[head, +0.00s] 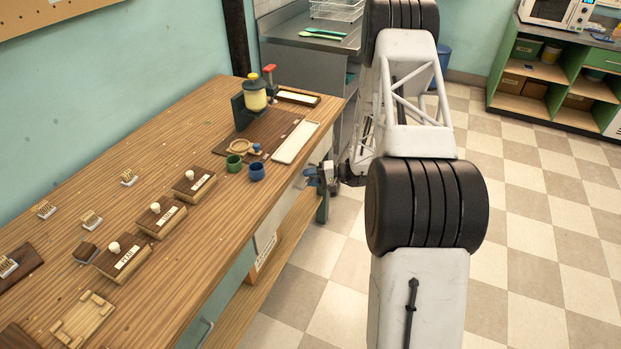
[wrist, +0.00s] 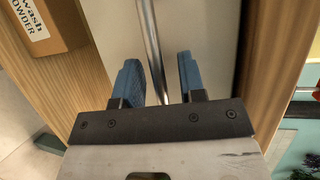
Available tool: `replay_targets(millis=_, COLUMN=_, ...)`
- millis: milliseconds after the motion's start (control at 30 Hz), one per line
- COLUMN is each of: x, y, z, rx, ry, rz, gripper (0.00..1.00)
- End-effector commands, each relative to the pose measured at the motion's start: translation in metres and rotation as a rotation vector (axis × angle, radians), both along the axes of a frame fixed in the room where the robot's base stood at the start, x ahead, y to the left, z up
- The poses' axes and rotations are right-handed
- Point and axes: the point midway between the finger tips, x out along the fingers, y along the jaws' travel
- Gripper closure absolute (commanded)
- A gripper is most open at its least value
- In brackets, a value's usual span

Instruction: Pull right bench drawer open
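The wooden bench (head: 245,180) runs along the left wall in the head view. Its right drawer has a pale front (wrist: 210,35), which fills the middle of the wrist view and looks closed. A metal bar handle (wrist: 150,35) crosses that front. My gripper (wrist: 160,78) has two blue fingers, held apart, with the bar running between them. A gap shows between the bar and the right finger; whether the left finger touches it is unclear. In the head view my gripper (head: 318,178) is at the bench's front edge, and the handle there is hidden.
A brown box (head: 265,250) with a powder label stands on the lower shelf, left of my gripper. Green and blue cups (head: 257,171) stand near the bench's front edge above. Stamps and trays lie farther along the top. The checkered floor (head: 330,285) in front is clear.

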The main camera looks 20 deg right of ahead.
Motion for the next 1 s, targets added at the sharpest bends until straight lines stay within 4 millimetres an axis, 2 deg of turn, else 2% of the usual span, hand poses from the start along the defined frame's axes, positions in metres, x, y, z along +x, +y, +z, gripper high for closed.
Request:
replay_targets(millis=167, x=0.0, y=0.0, z=0.0, rx=0.0, ry=0.0, rz=0.0, gripper=0.63)
replay_targets(millis=400, x=0.0, y=0.0, z=0.0, rx=0.0, ry=0.0, rz=0.0, gripper=0.98)
replay_targets(millis=433, x=0.0, y=0.0, z=0.0, rx=0.0, ry=0.0, rz=0.0, gripper=1.0)
replay_targets(millis=767, x=-0.001, y=-0.001, z=0.0, rx=0.0, ry=0.0, rz=0.0, gripper=1.0)
replay_targets(millis=1000, x=-0.012, y=-0.013, z=0.0, rx=-0.001, ry=0.0, rz=-0.001, gripper=1.0)
